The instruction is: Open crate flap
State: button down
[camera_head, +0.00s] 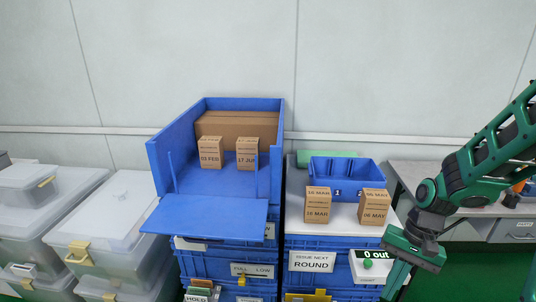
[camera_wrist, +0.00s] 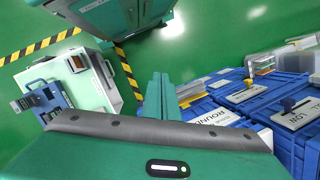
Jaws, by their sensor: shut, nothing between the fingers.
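The blue crate (camera_head: 158,160) stands on stacked crates left of centre in the head view. Its front flap (camera_head: 205,217) is folded down and sticks out toward me, so the front is open. Two small cardboard boxes, marked 03 FEB (camera_head: 211,153) and 17 JUL (camera_head: 247,154), stand inside, before a larger brown carton (camera_head: 237,124). My gripper (camera_head: 396,280) is at the lower right of the head view, well right of the flap and apart from it. In the wrist view my gripper (camera_wrist: 160,78) has its green fingers together with nothing between them.
A blue bin (camera_head: 345,170) and two dated boxes, 16 MAR (camera_head: 317,205) and 06 MAY (camera_head: 374,207), stand on the neighbouring stack. A "0 out" counter (camera_head: 374,262) is close to my gripper. Clear lidded bins (camera_head: 110,225) stand at the left.

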jog(key=s+d+r+t+h, duration=0.1)
jog(key=s+d+r+h, duration=0.1)
jog(key=s+d+r, duration=0.8)
jog(key=s+r, duration=0.3)
jog(key=shift+d+r+t+h, duration=0.15)
jog(key=shift+d+t+h, duration=0.15)
jog(key=shift+d+t, duration=0.1)
jog(key=c, duration=2.4)
grip_release()
jog(key=shift+s+r, duration=0.15)
jog(key=shift+s, duration=0.2)
jog(key=o, duration=0.6)
jog(key=shift+s+d, duration=0.1)
jog(key=shift+s, duration=0.1)
